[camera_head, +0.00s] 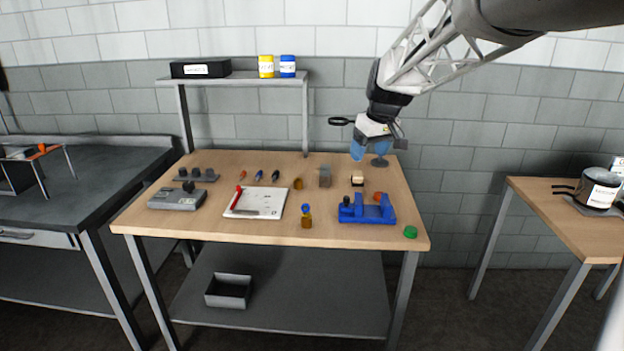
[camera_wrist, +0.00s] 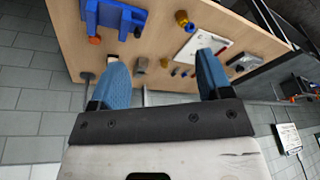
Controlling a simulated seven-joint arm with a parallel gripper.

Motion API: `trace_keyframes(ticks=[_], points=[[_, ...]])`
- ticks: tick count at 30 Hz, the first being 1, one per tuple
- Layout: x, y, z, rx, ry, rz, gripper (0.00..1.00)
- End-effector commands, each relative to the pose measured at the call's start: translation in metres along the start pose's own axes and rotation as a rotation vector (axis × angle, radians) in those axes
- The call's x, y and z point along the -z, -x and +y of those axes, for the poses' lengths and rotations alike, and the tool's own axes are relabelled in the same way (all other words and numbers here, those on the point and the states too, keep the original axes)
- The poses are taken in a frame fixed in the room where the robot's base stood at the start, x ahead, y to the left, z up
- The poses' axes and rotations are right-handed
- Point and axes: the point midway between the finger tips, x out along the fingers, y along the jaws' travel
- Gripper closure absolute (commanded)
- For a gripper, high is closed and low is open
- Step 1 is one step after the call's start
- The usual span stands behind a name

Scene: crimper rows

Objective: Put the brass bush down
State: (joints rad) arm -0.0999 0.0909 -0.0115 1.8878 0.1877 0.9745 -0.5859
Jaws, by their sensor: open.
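My gripper (camera_head: 371,150) hangs above the back right of the wooden workbench, its two blue fingers spread with nothing between them. It also shows open in the wrist view (camera_wrist: 163,77). A small brass-coloured round piece (camera_head: 297,184) stands on the bench left of the grey block; in the wrist view this piece (camera_wrist: 165,62) shows beyond and between the fingers. A second brass-yellow piece (camera_head: 307,221) stands nearer the front edge, with a small blue part (camera_head: 306,208) just behind it. I cannot tell which brass-coloured piece is the bush. Both are apart from my gripper.
A blue fixture (camera_head: 367,212) stands at the front right, near a green disc (camera_head: 410,232). A grey block (camera_head: 325,177) and a pale wooden block (camera_head: 357,178) stand further back. A white board (camera_head: 270,203) lies left of centre. A shelf (camera_head: 240,79) rises behind.

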Motion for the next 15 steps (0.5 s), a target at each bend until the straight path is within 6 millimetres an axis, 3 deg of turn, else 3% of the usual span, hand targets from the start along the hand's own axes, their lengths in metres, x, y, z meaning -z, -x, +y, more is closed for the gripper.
trace_keyframes(ticks=[15], points=[[0.113,-0.062,0.030,0.051,0.163,0.018,0.28]])
